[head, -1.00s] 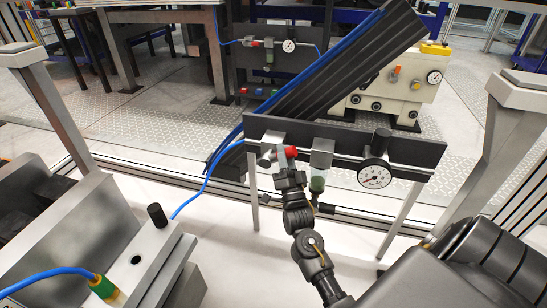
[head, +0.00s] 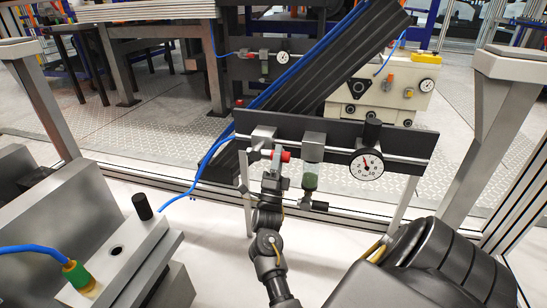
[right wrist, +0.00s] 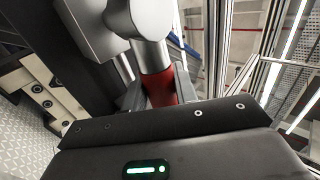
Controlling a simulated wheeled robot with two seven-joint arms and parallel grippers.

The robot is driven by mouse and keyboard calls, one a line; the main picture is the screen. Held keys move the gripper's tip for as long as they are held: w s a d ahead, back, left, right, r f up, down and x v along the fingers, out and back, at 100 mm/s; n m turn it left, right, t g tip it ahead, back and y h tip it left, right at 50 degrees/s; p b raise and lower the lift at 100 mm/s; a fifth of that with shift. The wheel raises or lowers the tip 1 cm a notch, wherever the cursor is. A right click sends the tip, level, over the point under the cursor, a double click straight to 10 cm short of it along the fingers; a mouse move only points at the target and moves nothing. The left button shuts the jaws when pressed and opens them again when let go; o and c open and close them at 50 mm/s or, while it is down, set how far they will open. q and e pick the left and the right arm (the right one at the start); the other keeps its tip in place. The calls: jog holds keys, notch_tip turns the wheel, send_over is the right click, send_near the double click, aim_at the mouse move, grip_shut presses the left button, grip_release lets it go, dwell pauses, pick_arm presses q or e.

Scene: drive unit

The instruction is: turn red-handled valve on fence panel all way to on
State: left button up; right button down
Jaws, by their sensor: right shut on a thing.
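The fence panel (head: 330,138) is a dark plate on grey posts, carrying the valve (head: 262,137) at its left end. The valve's red handle (head: 285,156) shows just in front of the plate. My right gripper (head: 275,178) comes up from below and is at the handle. In the right wrist view the red handle (right wrist: 158,88) sits between the fingers, gripped, with its grey stem above. The fingertips partly hide the handle. A round gauge (head: 367,164) hangs right of the valve, its needle pointing roughly upward. My left gripper is not in view.
A filter bowl (head: 311,182) hangs close to the right of my gripper. A blue hose (head: 205,165) runs left from the valve. A grey machine block (head: 125,245) stands at the lower left.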

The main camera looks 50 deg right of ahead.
jog(key=shift+w, duration=0.1)
dwell(0.3)
jog(key=c, duration=1.1)
grip_release()
jog(key=shift+f, duration=0.15)
